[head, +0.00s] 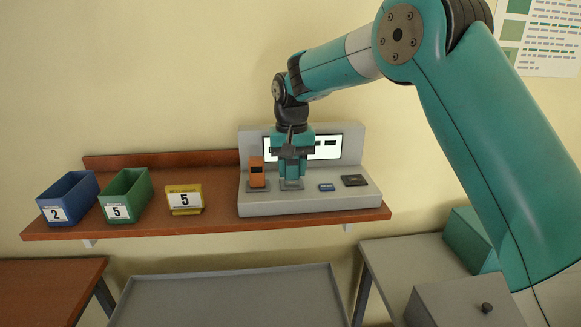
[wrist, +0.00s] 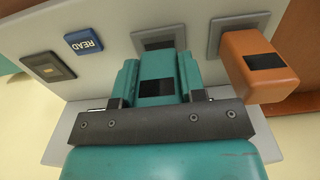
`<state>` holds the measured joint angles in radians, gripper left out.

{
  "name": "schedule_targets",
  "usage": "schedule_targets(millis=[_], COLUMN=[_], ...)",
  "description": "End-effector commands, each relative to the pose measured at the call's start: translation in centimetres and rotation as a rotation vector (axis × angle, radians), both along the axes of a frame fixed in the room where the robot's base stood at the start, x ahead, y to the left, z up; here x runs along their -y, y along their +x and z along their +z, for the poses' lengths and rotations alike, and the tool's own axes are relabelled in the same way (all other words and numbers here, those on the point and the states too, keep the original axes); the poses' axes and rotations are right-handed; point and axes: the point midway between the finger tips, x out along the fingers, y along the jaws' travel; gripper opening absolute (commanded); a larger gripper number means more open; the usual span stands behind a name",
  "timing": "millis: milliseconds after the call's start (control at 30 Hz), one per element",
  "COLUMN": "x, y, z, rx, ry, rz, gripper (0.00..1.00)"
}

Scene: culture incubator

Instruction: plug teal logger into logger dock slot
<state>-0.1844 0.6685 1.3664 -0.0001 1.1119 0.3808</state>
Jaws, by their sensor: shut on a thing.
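The teal logger (wrist: 157,70), with a black screen on its face, is between the fingers of my gripper (wrist: 157,90) in the wrist view. My gripper (head: 291,168) is shut on it and points down over the grey logger dock (head: 310,205) in the head view. The logger's lower end is at a square slot plate (wrist: 158,38), to the right of the orange logger in the head view. The slot mouth is mostly hidden behind the logger, so I cannot tell how deep it sits.
An orange logger (head: 257,172) stands upright in the neighbouring slot, close to my gripper. A blue READ button (head: 327,187) and a dark pad (head: 354,180) lie to the right. Blue (head: 68,197) and green (head: 124,195) bins and a yellow sign (head: 184,198) share the shelf (head: 150,229).

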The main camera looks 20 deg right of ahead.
Motion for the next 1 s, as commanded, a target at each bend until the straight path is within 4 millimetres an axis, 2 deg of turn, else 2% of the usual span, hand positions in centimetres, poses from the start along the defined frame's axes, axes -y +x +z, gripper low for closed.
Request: schedule_targets(millis=[1000], x=[0.0], y=[0.1], z=[4.4], rx=[0.006], ry=[0.001], rz=[0.000], gripper=[0.00])
